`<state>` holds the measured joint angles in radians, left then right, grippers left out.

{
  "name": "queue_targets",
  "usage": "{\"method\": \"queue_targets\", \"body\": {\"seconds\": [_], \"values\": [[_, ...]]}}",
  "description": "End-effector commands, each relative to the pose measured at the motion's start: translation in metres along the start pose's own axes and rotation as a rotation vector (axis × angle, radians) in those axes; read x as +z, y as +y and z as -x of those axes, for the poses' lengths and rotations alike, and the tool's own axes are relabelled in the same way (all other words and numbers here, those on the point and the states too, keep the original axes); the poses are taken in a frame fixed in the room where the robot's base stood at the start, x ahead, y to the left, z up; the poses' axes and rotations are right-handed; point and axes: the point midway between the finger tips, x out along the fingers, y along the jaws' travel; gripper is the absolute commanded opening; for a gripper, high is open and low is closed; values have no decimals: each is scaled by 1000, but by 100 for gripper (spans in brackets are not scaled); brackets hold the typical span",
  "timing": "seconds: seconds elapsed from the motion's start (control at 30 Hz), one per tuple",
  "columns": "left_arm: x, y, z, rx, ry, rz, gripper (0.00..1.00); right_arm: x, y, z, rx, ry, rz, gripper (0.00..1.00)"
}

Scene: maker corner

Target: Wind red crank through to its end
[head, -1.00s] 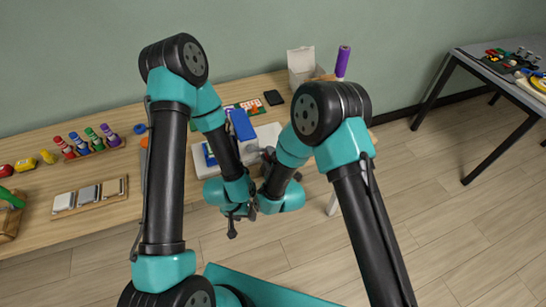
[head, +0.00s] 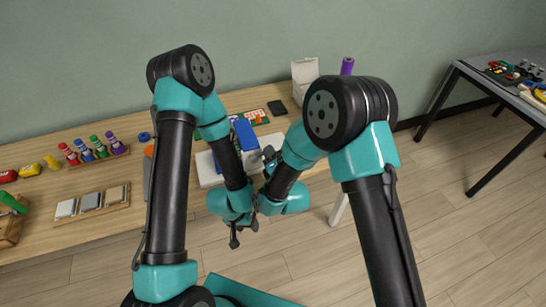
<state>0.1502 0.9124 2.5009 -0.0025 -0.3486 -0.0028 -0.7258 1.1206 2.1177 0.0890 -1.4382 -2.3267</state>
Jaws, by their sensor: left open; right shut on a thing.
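I cannot make out the red crank; my arms cover much of the work area. A white base (head: 208,174) with a blue block (head: 245,134) on it lies on the wooden table, partly behind my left forearm. My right gripper (head: 269,157) is at the right part of this base, mostly hidden behind its own wrist. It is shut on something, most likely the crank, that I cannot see. My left gripper (head: 235,241) is open and empty, pointing down in front of the table's front edge, apart from the base.

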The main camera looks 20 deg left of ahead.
Motion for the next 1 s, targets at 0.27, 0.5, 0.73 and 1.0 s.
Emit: {"method": "queue_targets", "body": {"seconds": [0.27,0.5,0.73,1.0], "values": [[0,0,0,0,0,0,52,-2,16,0,-2,-2,239,0],[0,0,0,0,0,0,52,-5,23,0,-4,-3,373,0],[0,0,0,0,0,0,52,-6,26,0,-6,-3,425,0],[0,0,0,0,0,0,52,-6,26,0,-6,-3,430,0]]}}
